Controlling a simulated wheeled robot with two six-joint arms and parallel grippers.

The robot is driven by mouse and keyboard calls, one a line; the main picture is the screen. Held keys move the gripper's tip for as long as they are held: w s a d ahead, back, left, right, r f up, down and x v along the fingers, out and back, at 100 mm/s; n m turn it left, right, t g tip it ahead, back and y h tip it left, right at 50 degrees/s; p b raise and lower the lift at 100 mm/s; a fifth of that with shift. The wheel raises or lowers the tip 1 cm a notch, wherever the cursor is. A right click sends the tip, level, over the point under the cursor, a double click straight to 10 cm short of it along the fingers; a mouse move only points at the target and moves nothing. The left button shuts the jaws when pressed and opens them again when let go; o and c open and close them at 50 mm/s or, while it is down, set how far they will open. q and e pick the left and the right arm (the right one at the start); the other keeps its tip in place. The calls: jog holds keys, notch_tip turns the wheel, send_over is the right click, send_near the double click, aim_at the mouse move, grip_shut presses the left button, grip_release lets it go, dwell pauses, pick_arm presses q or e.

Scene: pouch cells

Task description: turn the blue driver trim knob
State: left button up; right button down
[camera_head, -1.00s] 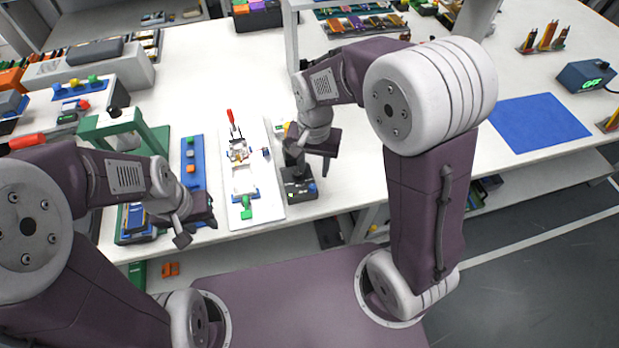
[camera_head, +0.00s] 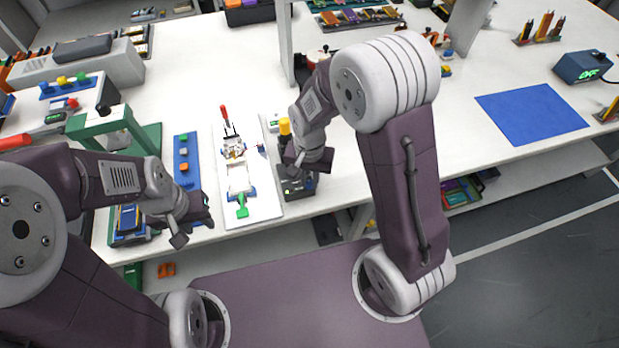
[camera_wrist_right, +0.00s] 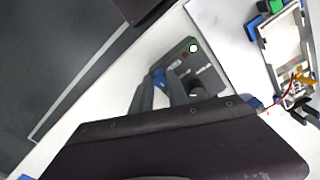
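A dark control box (camera_head: 293,187) stands at the table's front edge in the head view. My right gripper (camera_head: 297,172) is over it and hides much of its top. In the right wrist view, the box (camera_wrist_right: 208,66) shows a lit green-white button and a black knob (camera_wrist_right: 195,88). The blue knob (camera_wrist_right: 158,77) lies between the fingertips of my right gripper (camera_wrist_right: 160,84). I cannot tell whether the fingers touch it. My left gripper (camera_head: 183,222) hangs near the front edge at left, away from the box; its opening is unclear.
A white plate with a fixture (camera_head: 236,185) lies left of the box, and a blue strip (camera_head: 183,158) lies left of that. A green stand (camera_head: 100,124) is near my left arm. A blue mat (camera_head: 530,115) lies in the clear area at right.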

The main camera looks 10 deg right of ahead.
jog(key=shift+n, duration=0.3)
jog(key=shift+r+n+p, duration=0.15)
jog(key=shift+n+p, duration=0.45)
jog(key=shift+p, duration=0.05)
jog(key=n+p, duration=0.1)
jog(key=n, duration=0.1)
jog(key=shift+n, duration=0.3)
jog(key=n+p, duration=0.2)
jog(key=n, duration=0.3)
jog(key=shift+w, duration=0.1)
jog(key=shift+a+n, duration=0.1)
jog(key=shift+n, duration=0.2)
jog(key=c, duration=1.3)
grip_release()
